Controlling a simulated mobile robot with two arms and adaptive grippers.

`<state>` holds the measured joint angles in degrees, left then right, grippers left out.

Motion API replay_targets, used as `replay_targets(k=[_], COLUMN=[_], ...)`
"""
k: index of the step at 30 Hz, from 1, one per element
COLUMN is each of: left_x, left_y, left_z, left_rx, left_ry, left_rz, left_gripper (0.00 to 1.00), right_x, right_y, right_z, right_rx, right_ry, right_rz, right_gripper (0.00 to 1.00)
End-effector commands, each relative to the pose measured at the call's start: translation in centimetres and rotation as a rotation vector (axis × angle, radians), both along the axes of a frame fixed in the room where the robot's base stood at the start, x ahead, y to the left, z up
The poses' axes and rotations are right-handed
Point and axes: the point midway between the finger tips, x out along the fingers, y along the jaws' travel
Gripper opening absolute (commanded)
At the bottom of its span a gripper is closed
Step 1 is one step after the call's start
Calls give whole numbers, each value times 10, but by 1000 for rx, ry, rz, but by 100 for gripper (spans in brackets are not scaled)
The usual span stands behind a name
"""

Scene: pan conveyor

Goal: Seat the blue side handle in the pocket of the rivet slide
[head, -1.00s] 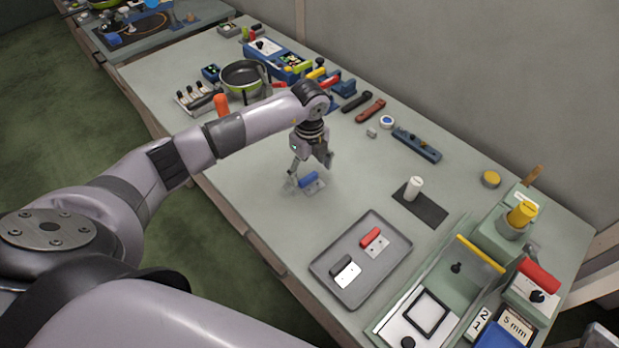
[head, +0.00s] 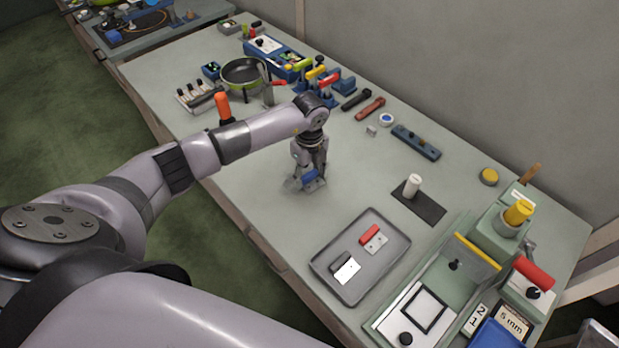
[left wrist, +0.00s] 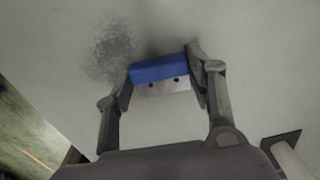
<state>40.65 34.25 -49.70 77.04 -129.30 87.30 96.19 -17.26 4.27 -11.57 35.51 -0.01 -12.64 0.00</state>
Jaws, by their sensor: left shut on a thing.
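The blue side handle (head: 310,175) lies low over the bench, with its pale metal plate (left wrist: 163,88) beside it in the left wrist view. My left gripper (head: 307,181) points down at it and is shut on the blue handle, one finger at each end; the handle also shows in the left wrist view (left wrist: 158,69). I cannot tell whether the handle still touches the bench. What looks like the rivet slide (head: 466,275) is the green fixture at the lower right, with a black square frame (head: 442,314) on a white plate. My right gripper is not in view.
A grey tray (head: 329,284) holds a red handle (head: 369,234) and a white plate piece (head: 347,271). A white cylinder (head: 412,183) stands on a dark mat (head: 432,211). A pan (head: 243,73) and coloured handles stand farther back. The bench between gripper and tray is clear.

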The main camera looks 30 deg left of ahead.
Motion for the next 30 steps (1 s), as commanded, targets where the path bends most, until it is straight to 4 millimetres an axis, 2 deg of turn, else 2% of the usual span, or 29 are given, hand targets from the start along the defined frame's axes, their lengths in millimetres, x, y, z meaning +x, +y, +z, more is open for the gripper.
replay_targets(k=[8,20,26,30], left_x=[0,1,2,2], left_y=[0,0,1,0], left_z=[0,7,35,67], left_rx=[0,-1,-1,0], left_ry=[0,-3,-6,-8], left_rz=[0,0,0,-1], left_gripper=[21,21,21,21], right_x=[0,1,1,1], right_y=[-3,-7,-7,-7], right_z=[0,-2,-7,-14], right_rx=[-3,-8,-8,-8], right_ry=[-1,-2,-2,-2], right_rz=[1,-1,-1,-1], right_gripper=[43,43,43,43])
